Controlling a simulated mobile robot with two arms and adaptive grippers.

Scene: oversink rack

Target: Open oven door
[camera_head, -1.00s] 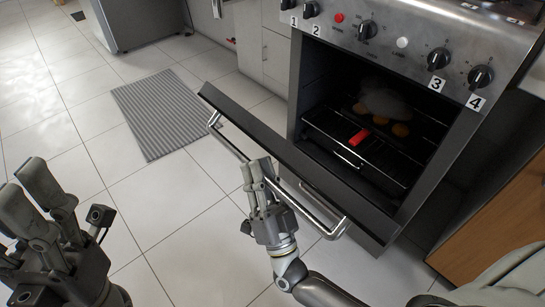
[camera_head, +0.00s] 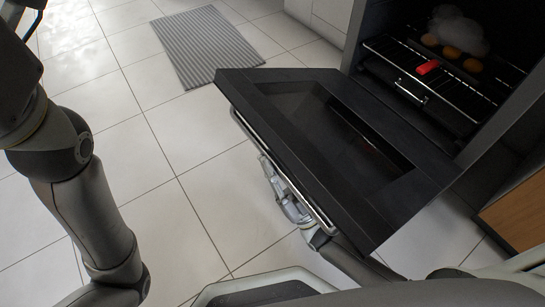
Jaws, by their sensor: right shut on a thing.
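The oven door (camera_head: 400,205) is dark with a glass pane and is swung down to a wide opening, its inner face turned up. Its metal bar handle (camera_head: 247,124) runs along the outer edge. My right gripper (camera_head: 272,176) is shut on the handle near its middle, below the door edge, and the door partly hides it. The oven cavity (camera_head: 411,118) is open to view. My left arm stands at the left, and its gripper is out of view.
A wire rack (camera_head: 440,98) in the oven carries a tray with a red piece (camera_head: 428,67), several round orange-brown items and a pale cloudy shape. A grey striped mat (camera_head: 207,45) lies on the tiled floor. A wooden-sided cabinet (camera_head: 518,212) stands at the right. Floor left of the door is clear.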

